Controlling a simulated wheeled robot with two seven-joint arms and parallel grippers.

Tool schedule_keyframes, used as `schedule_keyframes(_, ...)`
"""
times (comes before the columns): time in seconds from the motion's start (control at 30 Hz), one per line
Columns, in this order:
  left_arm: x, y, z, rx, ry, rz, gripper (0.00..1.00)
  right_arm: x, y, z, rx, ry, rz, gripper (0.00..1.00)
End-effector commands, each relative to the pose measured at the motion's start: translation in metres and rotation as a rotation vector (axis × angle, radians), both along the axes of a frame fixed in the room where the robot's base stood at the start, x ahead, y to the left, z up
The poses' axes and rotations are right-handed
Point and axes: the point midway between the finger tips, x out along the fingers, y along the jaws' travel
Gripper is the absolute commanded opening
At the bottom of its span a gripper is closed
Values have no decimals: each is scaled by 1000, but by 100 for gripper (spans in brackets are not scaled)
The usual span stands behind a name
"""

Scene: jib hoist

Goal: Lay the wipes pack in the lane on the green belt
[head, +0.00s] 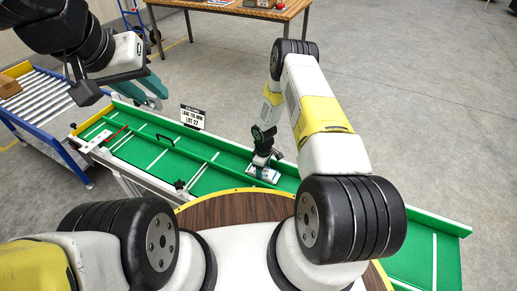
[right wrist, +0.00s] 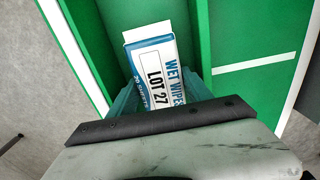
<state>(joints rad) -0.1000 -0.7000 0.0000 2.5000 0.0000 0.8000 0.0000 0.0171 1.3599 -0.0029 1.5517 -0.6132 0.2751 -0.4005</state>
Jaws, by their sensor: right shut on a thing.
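The wipes pack (right wrist: 160,72), white and blue with a "LOT 27" label, sits between the teal fingers of my right gripper (right wrist: 160,98) in the right wrist view. That gripper is shut on it. In the head view the pack (head: 266,175) shows below my right gripper (head: 265,161), over the green belt (head: 215,172). I cannot tell whether the pack touches the belt. White lines mark lanes on the belt. My left gripper (head: 151,92) hangs above the belt's left part, empty, its teal fingers apart.
A roller conveyor (head: 40,97) is at left, a wooden table (head: 235,8) behind.

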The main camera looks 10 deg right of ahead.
Motion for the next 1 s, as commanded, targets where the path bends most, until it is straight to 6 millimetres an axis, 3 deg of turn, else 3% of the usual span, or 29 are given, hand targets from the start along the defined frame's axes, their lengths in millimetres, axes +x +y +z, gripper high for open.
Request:
schedule_keyframes(0.03,0,0,0,0,0,0,32,0,0,-1,0,0,0,15)
schedule_keyframes(0.07,0,0,0,0,0,0,32,0,0,-1,0,0,0,62)
schedule_keyframes(0.17,0,0,0,0,0,0,32,0,0,0,0,0,0,81)
schedule_keyframes(0.47,0,0,0,0,0,0,32,0,0,6,-1,-1,0,83)
schedule_keyframes(0.8,0,0,0,0,0,0,32,2,-1,61,-1,-4,0,83)
schedule_keyframes(1.0,0,0,0,0,0,0,32,1,0,77,0,-1,0,83)
